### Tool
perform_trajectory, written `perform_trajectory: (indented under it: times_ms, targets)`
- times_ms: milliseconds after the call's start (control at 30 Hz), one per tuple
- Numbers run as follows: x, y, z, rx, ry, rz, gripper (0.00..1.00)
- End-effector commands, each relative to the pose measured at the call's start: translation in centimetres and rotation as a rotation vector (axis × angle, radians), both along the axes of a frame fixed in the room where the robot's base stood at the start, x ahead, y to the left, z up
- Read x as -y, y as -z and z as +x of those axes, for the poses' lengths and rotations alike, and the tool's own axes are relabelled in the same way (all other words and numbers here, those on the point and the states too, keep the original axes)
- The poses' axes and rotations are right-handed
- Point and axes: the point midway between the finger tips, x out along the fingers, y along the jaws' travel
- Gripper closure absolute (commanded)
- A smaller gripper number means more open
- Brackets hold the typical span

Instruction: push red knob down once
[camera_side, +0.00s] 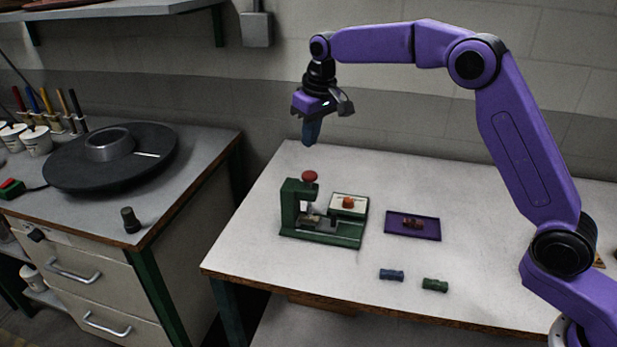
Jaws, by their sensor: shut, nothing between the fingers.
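The red knob (309,176) sits on top of the green press (289,208) at the left of the white table. The press has an upright post at its left and a flat green base. My gripper (311,133) is shut and empty, pointing down. In the picture it is above the red knob, with a clear gap between them. How far it stands in front of or behind the knob is hard to tell from this one view.
A purple tray (430,232) with a small brown piece (412,223) lies right of the press. A white block with an orange button (348,202) is on the press base. Blue (391,275) and green (435,285) pieces lie near the front edge. A side bench holds a dark wheel (75,165).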

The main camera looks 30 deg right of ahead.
Motion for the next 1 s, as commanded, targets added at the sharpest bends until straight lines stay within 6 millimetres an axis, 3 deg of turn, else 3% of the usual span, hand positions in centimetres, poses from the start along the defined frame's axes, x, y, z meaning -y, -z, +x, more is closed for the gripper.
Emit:
perform_trajectory:
  times_ms: [1000]
  targets:
    - [0.0, -1.3, 0.0, 0.001, 0.0, 0.0, 1.0]
